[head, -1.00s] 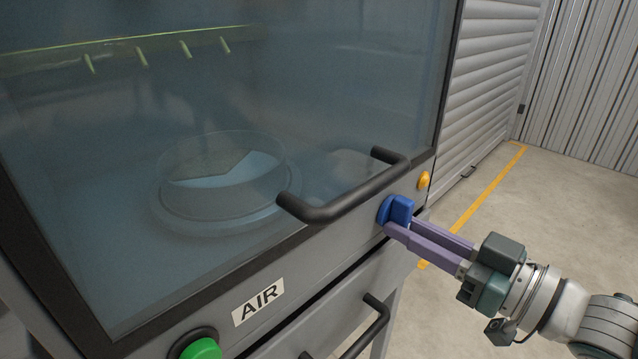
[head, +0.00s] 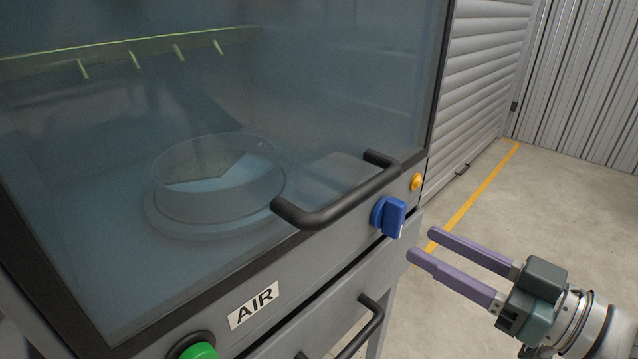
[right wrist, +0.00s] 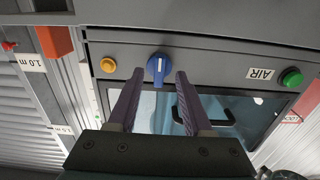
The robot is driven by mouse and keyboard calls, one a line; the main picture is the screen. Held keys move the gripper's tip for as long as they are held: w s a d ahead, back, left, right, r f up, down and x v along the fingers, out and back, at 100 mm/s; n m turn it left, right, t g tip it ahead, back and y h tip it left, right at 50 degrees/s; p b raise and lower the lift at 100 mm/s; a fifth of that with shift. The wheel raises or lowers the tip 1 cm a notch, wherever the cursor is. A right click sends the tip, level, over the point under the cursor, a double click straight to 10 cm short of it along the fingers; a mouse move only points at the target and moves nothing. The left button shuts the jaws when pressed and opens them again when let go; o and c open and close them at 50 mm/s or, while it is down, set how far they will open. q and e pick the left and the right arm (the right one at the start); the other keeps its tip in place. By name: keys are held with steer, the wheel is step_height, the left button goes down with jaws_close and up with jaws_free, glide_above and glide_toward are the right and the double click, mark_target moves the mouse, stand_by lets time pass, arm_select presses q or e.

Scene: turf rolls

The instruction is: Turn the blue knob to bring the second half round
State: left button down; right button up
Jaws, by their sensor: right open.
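The blue knob (head: 389,215) is on the front panel of the cabinet (head: 330,265), right of the black door handle (head: 340,195). In the right wrist view the knob (right wrist: 159,68) shows a white mark on its grip and lies beyond the fingertips, between them. My right gripper (head: 422,246) is open and empty, with its purple fingers apart from the knob, to its lower right. Behind the glass, a round dish (head: 218,185) holds a pale piece covering part of it; the glass blurs it. My left gripper is out of view.
A yellow button (head: 416,181) sits right of the knob. A green button (head: 200,350) and an AIR label (head: 254,305) are at the lower left. A lower black handle (head: 368,325) sticks out below. Open floor (head: 560,215) lies to the right.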

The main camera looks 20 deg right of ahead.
steer(key=v, duration=0.5)
stand_by(0.3)
steer(key=a+r+m+g+h+p, duration=0.2)
steer(key=a+r+g+h+p, duration=0.5)
steer(key=p, duration=0.6)
steer(key=s+a+r+g+p, duration=0.2)
steer(key=s+r+g+p, duration=0.1)
steer(key=s+r+p, duration=0.4)
steer(key=s+a+r+g+p, duration=0.1)
steer(key=s+r+g+p, duration=0.3)
steer(key=r, duration=0.6)
step_height(320, 180, up, 36)
steer(key=t+p, duration=0.1)
steer(key=p, duration=3.5)
steer(key=shift+s, duration=0.3)
